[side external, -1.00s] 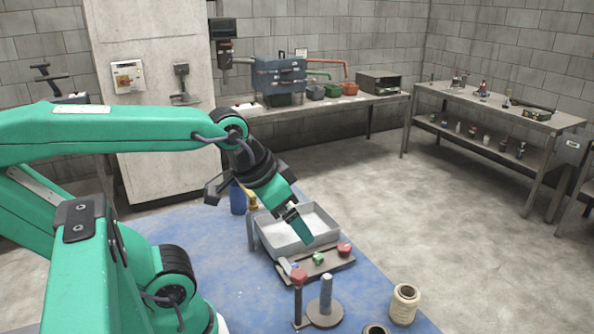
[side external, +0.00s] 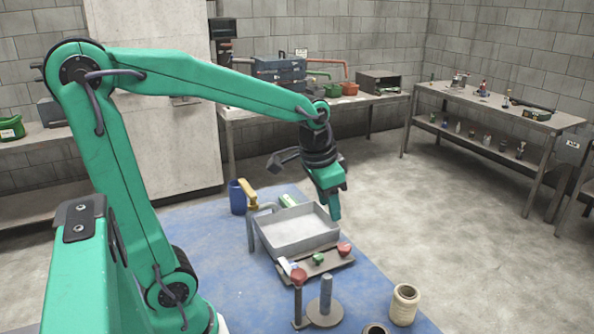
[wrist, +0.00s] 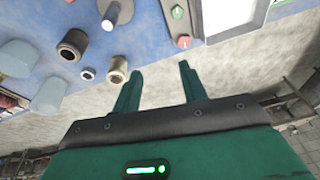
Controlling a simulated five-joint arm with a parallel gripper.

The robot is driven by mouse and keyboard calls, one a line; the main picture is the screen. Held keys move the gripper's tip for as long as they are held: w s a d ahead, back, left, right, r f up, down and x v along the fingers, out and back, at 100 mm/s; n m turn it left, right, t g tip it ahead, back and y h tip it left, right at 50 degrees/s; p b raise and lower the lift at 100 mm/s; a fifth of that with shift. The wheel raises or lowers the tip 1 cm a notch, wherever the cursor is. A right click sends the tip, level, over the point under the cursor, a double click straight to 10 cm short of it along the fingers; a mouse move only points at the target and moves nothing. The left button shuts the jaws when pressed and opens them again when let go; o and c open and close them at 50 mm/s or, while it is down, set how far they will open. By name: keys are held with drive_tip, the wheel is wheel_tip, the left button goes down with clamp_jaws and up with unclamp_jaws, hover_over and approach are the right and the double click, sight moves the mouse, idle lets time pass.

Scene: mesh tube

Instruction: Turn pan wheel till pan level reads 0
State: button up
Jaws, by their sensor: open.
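A shallow grey pan (side external: 268,245) with a pale inside stands on the blue mat; part of it shows at the top of the wrist view (wrist: 206,38). A board (side external: 325,266) along its front side carries a green knob (side external: 318,258) and a red knob (side external: 344,249); the wrist view also shows the red knob (wrist: 183,41) and green knob (wrist: 178,12). I cannot tell which is the pan wheel, and no level reading is legible. My gripper (side external: 335,216) points down near the pan's right corner. Its fingers (wrist: 160,70) are apart with nothing between them.
A red-topped post (side external: 299,276) and an upright grey post on a round base (side external: 326,303) stand in front of the board.

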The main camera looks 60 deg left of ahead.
sight(343, 246)
drive_tip(key=w+a+f+g, duration=0.1)
drive_tip(key=w+a+f, duration=0.1)
drive_tip(key=w+f, duration=0.1)
drive_tip(key=w+a+f+m+g, duration=0.1)
drive_tip(key=w+a+f, duration=0.1)
drive_tip(key=w+f, duration=0.1)
drive_tip(key=w+a+f, duration=0.2)
drive_tip(key=w+f, duration=0.1)
drive_tip(key=f, duration=0.2)
drive_tip(key=shift+w+m+g, duration=0.2)
drive_tip(key=shift+m+g, duration=0.1)
drive_tip(key=shift+g, duration=0.1)
drive_tip(key=shift+f, duration=3.85)
drive_tip(key=shift+c, duration=0.4)
drive_tip(key=c, duration=0.6)
